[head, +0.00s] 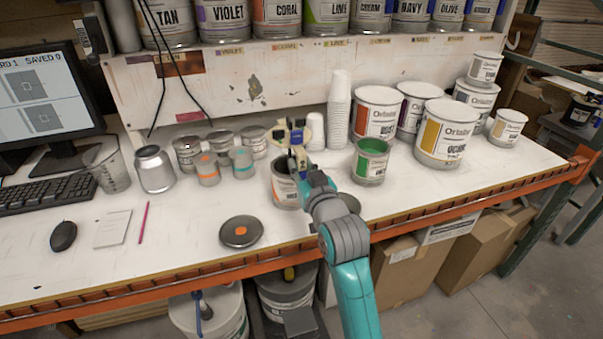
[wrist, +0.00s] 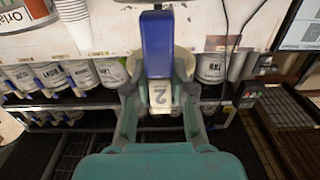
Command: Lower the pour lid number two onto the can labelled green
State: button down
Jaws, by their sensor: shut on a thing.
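My gripper (head: 297,150) is shut on the pour lid in the middle of the head view, above the bench. In the wrist view the pour lid (wrist: 157,45) shows a blue upright part, a cream body and a white patch with a "2", between the fingers of my gripper (wrist: 158,92).
An orange-labelled can (head: 284,190) stands just behind my arm. A dark lid with an orange dot (head: 241,232) lies at the front. Small tins (head: 207,168) stand left.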

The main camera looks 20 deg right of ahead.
aim_at(303, 154)
jog(key=shift+r, duration=1.9)
jog(key=shift+r, duration=0.1)
jog(key=shift+d, duration=0.1)
